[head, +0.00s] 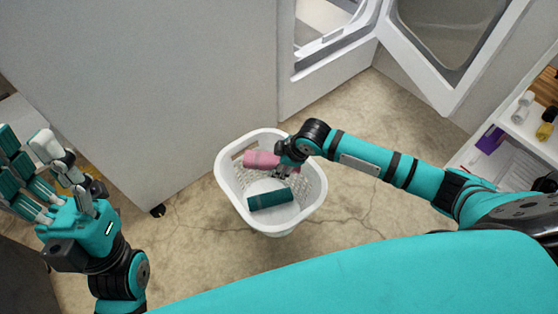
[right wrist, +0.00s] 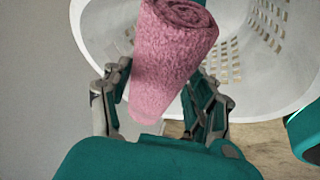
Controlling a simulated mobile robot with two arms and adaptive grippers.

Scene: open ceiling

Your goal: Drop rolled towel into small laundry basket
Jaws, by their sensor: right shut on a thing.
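The pink rolled towel (head: 262,160) is held by my right gripper (head: 284,158) inside the upper part of the small white laundry basket (head: 313,200), near its back rim. In the right wrist view, the pink rolled towel (right wrist: 172,50) sits between the two fingers of my right gripper (right wrist: 158,100), which is shut on it. The basket (right wrist: 290,100) spreads behind the towel there. A dark teal rolled towel (head: 271,200) lies in the basket, below and apart from the pink one. My left gripper (head: 30,150) is at the far left, open with its fingers apart, away from the basket.
A grey cabinet side (head: 150,90) stands left of and behind the basket. A white machine with an open door (head: 440,50) is at the back right. A white shelf (head: 520,140) with bottles is at the right edge. Bare floor (head: 185,250) surrounds the basket.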

